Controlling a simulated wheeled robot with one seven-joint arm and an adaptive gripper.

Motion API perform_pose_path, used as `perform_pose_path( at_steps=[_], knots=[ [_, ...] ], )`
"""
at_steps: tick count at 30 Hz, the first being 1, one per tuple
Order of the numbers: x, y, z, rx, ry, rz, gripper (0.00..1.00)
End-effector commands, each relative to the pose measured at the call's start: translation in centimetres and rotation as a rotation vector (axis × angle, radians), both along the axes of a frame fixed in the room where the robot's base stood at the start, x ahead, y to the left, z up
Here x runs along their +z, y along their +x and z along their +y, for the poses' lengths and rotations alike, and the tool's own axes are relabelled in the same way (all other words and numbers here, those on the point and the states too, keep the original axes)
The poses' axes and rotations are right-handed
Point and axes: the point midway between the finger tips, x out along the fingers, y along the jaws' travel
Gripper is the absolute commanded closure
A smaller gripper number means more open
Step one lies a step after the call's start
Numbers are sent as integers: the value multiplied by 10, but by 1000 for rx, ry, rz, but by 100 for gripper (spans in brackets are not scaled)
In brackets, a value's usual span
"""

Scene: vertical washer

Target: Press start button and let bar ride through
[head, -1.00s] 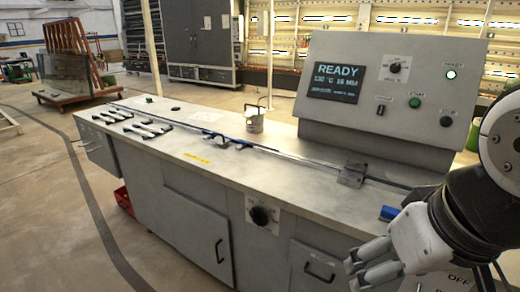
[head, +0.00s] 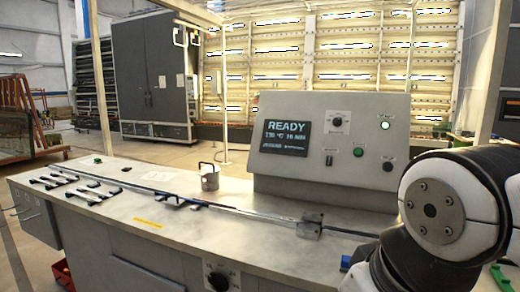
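The control panel (head: 275,170) stands on the right part of the machine, with a screen (head: 287,139) reading READY. A green button (head: 358,152) sits right of the screen, with a dark button (head: 388,166) lower right of it; their labels are too small to read surely. A long thin bar (head: 240,208) lies along the machine top and passes through a small metal block (head: 309,226) in front of the panel. My gripper (head: 354,279) shows only as a pale piece at the bottom edge, below and apart from the panel. Its fingertips are hidden.
A lit lamp (head: 387,126), a knob (head: 337,119) and a small switch (head: 328,160) are also on the panel. A metal can (head: 209,178) stands behind the bar. Several dark-handled pieces (head: 85,195) lie at the left of the machine top. A dark cabinet (head: 150,75) stands behind.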

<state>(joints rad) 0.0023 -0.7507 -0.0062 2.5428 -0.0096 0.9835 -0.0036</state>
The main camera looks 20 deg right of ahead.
Motion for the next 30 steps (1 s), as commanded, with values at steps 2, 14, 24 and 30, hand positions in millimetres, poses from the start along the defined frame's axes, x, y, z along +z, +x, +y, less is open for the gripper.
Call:
perform_pose_path(
  at_steps=[2,14,24,30],
  knots=[
    [0,0,0,0,0,0,62],
    [0,0,0,0,0,0,100],
    [0,0,0,0,0,0,100],
    [0,0,0,0,0,0,100]
  ],
)
